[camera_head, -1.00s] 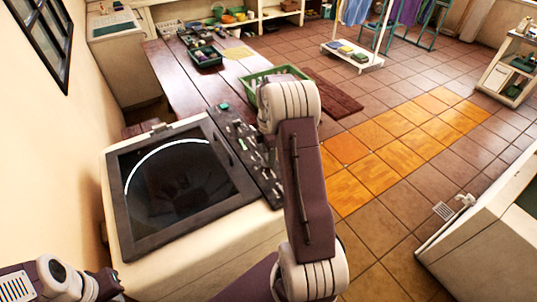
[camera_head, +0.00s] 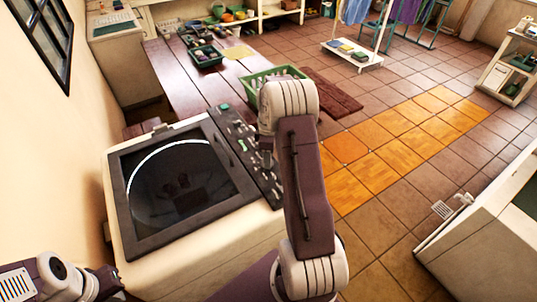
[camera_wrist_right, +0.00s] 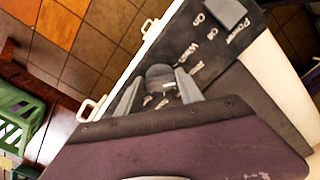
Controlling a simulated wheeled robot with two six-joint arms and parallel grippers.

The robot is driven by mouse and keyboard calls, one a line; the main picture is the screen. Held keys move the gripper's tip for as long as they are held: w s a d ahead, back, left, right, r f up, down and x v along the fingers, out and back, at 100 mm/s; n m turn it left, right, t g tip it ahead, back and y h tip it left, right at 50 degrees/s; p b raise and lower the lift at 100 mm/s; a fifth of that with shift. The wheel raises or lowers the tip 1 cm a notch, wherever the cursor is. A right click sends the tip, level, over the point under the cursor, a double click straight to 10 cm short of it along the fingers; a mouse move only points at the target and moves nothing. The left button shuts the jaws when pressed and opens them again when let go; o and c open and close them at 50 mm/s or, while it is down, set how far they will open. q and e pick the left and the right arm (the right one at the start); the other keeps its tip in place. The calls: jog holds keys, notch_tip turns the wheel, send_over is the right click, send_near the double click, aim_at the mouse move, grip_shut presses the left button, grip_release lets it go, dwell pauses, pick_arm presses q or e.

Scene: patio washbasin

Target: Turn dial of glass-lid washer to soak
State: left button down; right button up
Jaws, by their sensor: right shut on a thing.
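The glass-lid washer stands at the left centre of the head view, its dark glass lid (camera_head: 180,185) closed. Its black control panel (camera_head: 240,140) runs along the right side of the lid, with white marks and a green piece at the far end. In the right wrist view, the panel (camera_wrist_right: 215,45) carries labels such as Power, On, Off and Wash. A dark round dial (camera_wrist_right: 160,75) sits between the fingers of my right gripper (camera_wrist_right: 158,92), which is shut on it. The dial's pointer and setting cannot be read. My left gripper (camera_head: 106,284) is at the lower left, away from the washer; its jaws are unclear.
A wooden table (camera_head: 175,80) behind the washer holds a dark green tray (camera_head: 205,56) and a green basket (camera_head: 262,85). A beige wall (camera_head: 50,150) is close on the left. Tiled floor (camera_head: 400,190) lies open to the right, with a white basin unit (camera_head: 480,225) beyond.

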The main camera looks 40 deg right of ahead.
jog(key=m, duration=0.2)
jog(key=m+p, duration=0.1)
jog(key=m, duration=0.1)
jog(key=shift+r+m, duration=0.2)
jog(key=shift+m, duration=0.1)
jog(key=m, duration=0.4)
jog(key=shift+a+m+p, duration=0.15)
jog(key=shift+m+p, duration=0.15)
jog(key=shift+p, duration=0.05)
jog(key=m, duration=0.4)
jog(key=shift+w, duration=0.1)
jog(key=shift+w+a+m+p, duration=0.15)
jog(key=shift+m+p, duration=0.3)
jog(key=shift+m, duration=1.95)
jog(key=o, duration=1.4)
jog(key=shift+s, duration=0.2)
